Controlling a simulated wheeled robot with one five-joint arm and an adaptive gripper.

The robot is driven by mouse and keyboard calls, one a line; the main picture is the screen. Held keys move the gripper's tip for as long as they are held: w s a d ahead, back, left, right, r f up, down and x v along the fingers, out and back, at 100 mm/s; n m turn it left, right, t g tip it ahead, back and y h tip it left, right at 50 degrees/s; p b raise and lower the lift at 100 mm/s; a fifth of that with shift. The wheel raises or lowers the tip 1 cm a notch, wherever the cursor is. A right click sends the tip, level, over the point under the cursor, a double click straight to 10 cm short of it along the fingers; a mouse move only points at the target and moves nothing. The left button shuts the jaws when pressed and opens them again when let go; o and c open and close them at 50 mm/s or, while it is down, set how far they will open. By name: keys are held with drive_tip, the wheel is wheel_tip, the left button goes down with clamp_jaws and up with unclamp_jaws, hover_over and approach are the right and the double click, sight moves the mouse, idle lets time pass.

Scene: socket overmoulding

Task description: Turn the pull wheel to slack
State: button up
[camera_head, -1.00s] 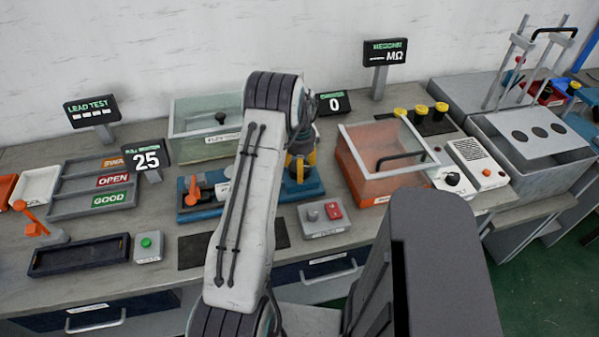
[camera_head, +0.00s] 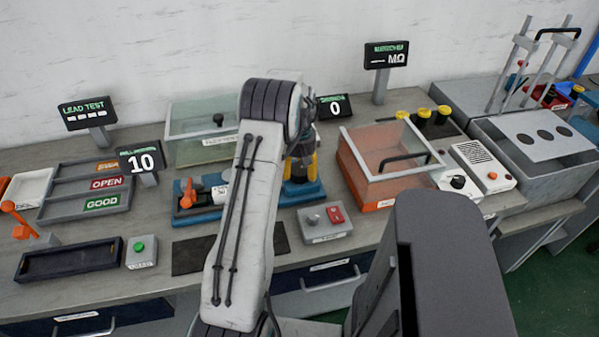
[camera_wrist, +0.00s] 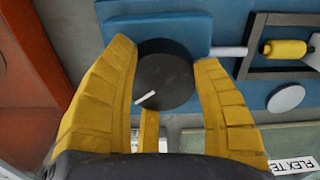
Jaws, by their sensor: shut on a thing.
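The pull wheel (camera_wrist: 168,78) is a dark round knob with a white mark line in the wrist view. The line points to the lower left. My gripper (camera_wrist: 163,62) has its two yellow fingers shut on the wheel from both sides. The wheel sits at the end of a blue fixture (camera_wrist: 225,30), which also shows in the head view (camera_head: 205,217). In the head view my yellow fingers (camera_head: 301,170) are partly behind my arm, and I cannot make out the wheel there. The pull display (camera_head: 142,158) reads 10.
An orange-based clear box (camera_head: 365,195) stands right of the fixture. A green clear-lidded box (camera_head: 185,150) is behind it. A lead test display (camera_head: 88,112) and a sorting tray (camera_head: 75,203) are at the left.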

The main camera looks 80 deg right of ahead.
sight(300, 169)
drive_tip(key=n, duration=0.2)
drive_tip(key=n+b, duration=0.1)
drive_tip(key=n, duration=0.2)
drive_tip(key=shift+a+f+n, duration=0.15)
drive_tip(key=shift+f+n, duration=0.05)
drive_tip(key=shift+n, duration=0.1)
drive_tip(key=n, duration=0.5)
idle(0.4)
drive_tip(key=o, duration=1.3)
drive_tip(key=shift+r, duration=0.15)
drive_tip(key=shift+c, duration=0.2)
wheel_tip(300, 169, up, 12)
